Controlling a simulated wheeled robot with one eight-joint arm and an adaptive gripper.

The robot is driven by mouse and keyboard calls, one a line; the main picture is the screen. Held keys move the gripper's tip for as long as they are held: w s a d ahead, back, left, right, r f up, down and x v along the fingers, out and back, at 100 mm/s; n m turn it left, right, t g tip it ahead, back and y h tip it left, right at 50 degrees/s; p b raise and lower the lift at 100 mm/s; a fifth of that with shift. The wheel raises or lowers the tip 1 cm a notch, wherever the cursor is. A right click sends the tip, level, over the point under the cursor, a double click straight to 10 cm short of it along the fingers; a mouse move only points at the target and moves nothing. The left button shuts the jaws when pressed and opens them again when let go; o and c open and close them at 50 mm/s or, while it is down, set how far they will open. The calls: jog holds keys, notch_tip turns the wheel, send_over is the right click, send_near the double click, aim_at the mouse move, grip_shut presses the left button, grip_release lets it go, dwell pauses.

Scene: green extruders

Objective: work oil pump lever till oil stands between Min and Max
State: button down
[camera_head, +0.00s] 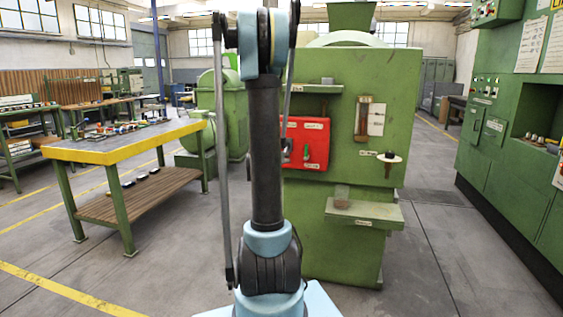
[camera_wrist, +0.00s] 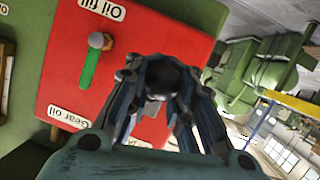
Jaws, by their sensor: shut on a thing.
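The red oil panel (camera_head: 315,143) is on the front of the green machine, partly hidden behind my arm in the head view. In the wrist view the red panel (camera_wrist: 135,35) carries labels reading "Oil fill" and "Gear oil", with a green-handled part (camera_wrist: 90,66) between them. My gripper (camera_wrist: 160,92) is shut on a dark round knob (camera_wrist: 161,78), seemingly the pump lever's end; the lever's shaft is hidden. A brown upright gauge (camera_head: 362,119) beside a white plate stands right of the panel. Its oil level and marks are too small to read.
A yellow-edged workbench (camera_head: 125,146) stands at the left. A small green shelf (camera_head: 364,214) juts from the machine's lower front. A green control cabinet (camera_head: 515,140) stands at the right. Grey floor is free between machine and cabinet.

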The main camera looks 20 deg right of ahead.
jog(key=c, duration=1.4)
grip_release()
jog(key=v, duration=1.1)
jog(key=shift+s+a, duration=0.25)
jog(key=shift+a, duration=0.1)
